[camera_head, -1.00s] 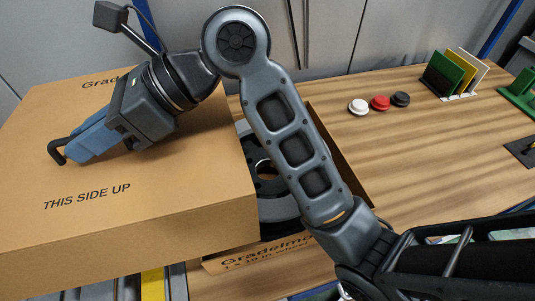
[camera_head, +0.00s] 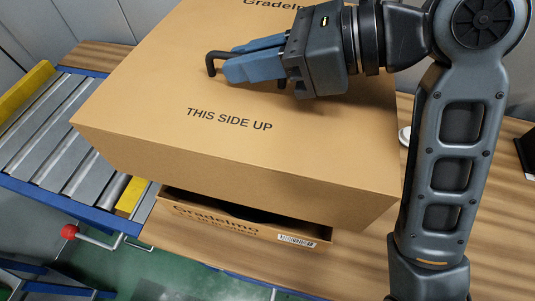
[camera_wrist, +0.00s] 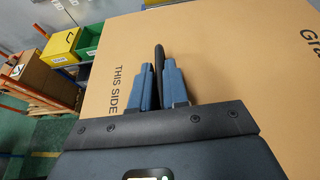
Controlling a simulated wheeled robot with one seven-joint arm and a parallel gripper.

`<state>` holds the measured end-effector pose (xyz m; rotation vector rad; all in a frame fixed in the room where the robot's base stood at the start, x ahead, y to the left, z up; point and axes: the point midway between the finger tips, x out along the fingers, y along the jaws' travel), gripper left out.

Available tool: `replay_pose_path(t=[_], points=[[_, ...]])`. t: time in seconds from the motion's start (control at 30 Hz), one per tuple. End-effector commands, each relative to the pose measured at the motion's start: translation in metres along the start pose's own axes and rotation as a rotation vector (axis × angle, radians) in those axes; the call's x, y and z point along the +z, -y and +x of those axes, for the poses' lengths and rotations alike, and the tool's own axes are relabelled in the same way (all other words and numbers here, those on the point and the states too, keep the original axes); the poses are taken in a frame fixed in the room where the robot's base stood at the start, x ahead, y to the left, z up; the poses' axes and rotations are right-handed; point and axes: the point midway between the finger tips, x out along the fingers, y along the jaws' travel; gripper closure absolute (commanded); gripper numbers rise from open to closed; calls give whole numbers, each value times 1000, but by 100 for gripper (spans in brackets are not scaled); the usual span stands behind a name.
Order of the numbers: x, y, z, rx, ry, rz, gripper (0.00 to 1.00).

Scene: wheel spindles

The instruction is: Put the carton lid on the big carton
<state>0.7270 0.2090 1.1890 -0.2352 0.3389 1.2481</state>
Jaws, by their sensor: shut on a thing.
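The carton lid (camera_head: 150,105), a large brown box top marked "THIS SIDE UP", hangs over the big carton (camera_head: 240,228). My gripper (camera_head: 222,65) is shut on the lid's black handle (camera_head: 212,58). The wrist view also shows the lid (camera_wrist: 235,65) and the dark handle (camera_wrist: 159,65) between my blue fingers (camera_wrist: 158,80). The lid hides most of the carton. Only the carton's front wall with its label shows below the lid, with a dark opening between them. The lid looks slightly turned relative to the carton.
A roller conveyor (camera_head: 50,125) with blue rails lies left of the wooden table (camera_head: 185,240). A red knob (camera_head: 69,231) sticks out below it. A white round part (camera_head: 405,136) is partly hidden by my arm. The wrist view shows shelves with yellow (camera_wrist: 61,47) and green bins.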

Motion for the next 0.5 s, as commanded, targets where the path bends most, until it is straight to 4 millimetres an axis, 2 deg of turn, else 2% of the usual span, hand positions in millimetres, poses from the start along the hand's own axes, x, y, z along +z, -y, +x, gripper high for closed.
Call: replay_pose_path(t=[0.5], points=[[-108,1,44,1,-2,6,100]])
